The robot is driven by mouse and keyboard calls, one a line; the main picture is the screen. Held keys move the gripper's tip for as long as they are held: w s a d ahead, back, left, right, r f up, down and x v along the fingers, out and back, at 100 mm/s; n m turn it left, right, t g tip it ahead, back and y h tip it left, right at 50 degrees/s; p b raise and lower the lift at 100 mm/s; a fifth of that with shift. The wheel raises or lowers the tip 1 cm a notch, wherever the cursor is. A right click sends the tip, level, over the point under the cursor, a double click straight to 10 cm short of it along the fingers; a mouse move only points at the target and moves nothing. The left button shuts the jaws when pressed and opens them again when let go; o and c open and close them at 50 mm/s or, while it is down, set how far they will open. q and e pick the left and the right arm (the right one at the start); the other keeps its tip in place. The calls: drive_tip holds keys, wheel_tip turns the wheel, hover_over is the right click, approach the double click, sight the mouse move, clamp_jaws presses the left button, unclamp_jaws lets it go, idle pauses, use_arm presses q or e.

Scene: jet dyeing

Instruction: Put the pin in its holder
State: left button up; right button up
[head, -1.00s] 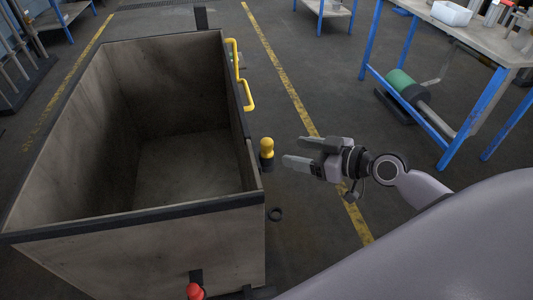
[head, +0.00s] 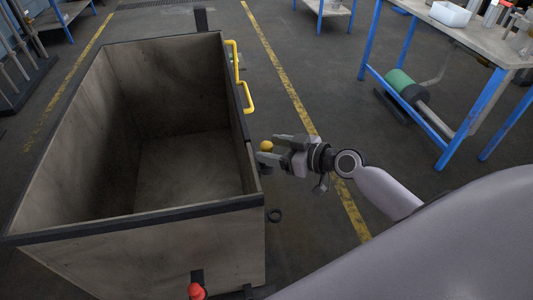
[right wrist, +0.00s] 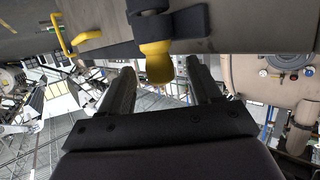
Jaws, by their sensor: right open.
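The pin (head: 266,146) has a yellow knob and stands at the right side of the grey cart. In the right wrist view the yellow knob (right wrist: 157,64) sits below a black collar, beside a black bracket (right wrist: 188,22) on the cart wall. My right gripper (head: 269,148) is open, with its fingers on either side of the knob. In the right wrist view a gap shows between the knob and each finger. My left gripper is out of view.
The open, empty cart (head: 160,211) fills the left. A yellow handle (head: 248,98) sticks out of its right wall, beyond the pin. A red knob (head: 196,291) is at its near end. A blue-legged table (head: 487,40) stands at the right, with clear floor between.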

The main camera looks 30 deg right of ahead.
drive_tip(key=c, duration=1.2)
drive_tip(key=shift+o, duration=0.2)
drive_tip(key=shift+r, duration=0.6)
wheel_tip(320, 180, up, 19)
drive_tip(key=p, duration=0.2)
